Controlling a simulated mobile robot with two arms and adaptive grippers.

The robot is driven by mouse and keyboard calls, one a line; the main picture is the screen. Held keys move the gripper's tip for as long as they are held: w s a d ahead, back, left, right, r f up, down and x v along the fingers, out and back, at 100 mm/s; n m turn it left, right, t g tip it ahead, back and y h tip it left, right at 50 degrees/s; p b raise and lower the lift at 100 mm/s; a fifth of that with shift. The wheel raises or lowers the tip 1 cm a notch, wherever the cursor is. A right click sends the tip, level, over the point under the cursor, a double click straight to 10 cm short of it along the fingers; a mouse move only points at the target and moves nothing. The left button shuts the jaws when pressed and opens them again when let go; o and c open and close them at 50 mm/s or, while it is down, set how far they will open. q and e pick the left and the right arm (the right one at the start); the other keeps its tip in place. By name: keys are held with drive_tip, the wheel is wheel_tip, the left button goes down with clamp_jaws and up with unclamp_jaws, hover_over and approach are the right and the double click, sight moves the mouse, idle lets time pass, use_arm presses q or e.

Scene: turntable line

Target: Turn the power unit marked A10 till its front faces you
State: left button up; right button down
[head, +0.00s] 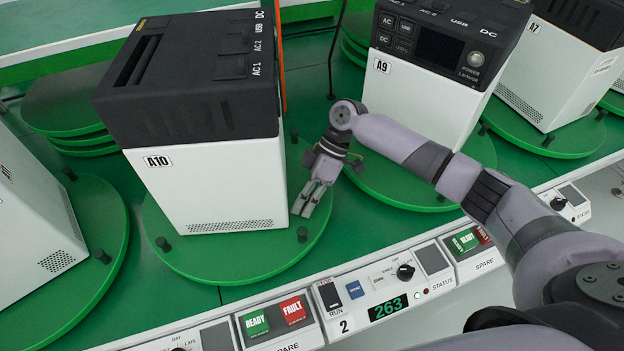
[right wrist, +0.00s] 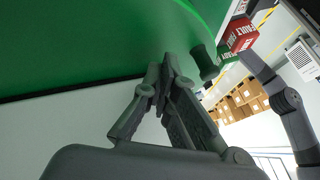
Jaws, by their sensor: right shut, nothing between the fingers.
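The power unit A10 (head: 208,140) is a white box with a black top, standing on a round green turntable (head: 245,264). The face towards me carries the A10 label and a vent strip; no display shows on it. My right gripper (head: 309,205) is shut and empty, low over the turntable beside the unit's right side. I cannot tell whether it touches the unit. In the right wrist view its fingers (right wrist: 163,78) meet near a white surface, with a dark peg (right wrist: 205,62) close to the right. My left gripper is not in view.
Unit A9 (head: 408,108), its display showing, stands to the right on its own turntable, behind my right arm. Another white unit (head: 32,215) stands left. A control panel (head: 398,290) with READY and FAULT blocks runs along the front edge. Dark pegs (head: 302,235) stand on the turntable.

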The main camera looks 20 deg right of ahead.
drive_tip(key=shift+s+a+r+p, duration=0.1)
drive_tip(key=shift+s+a+p, duration=0.1)
drive_tip(key=shift+s, duration=0.3)
drive_tip(key=shift+s+a+r+p, duration=0.1)
drive_tip(key=shift+s+a, duration=0.05)
drive_tip(key=shift+s, duration=0.35)
drive_tip(key=shift+s+a+f, duration=0.1)
drive_tip(key=shift+s+a, duration=0.05)
drive_tip(key=shift+s, duration=0.15)
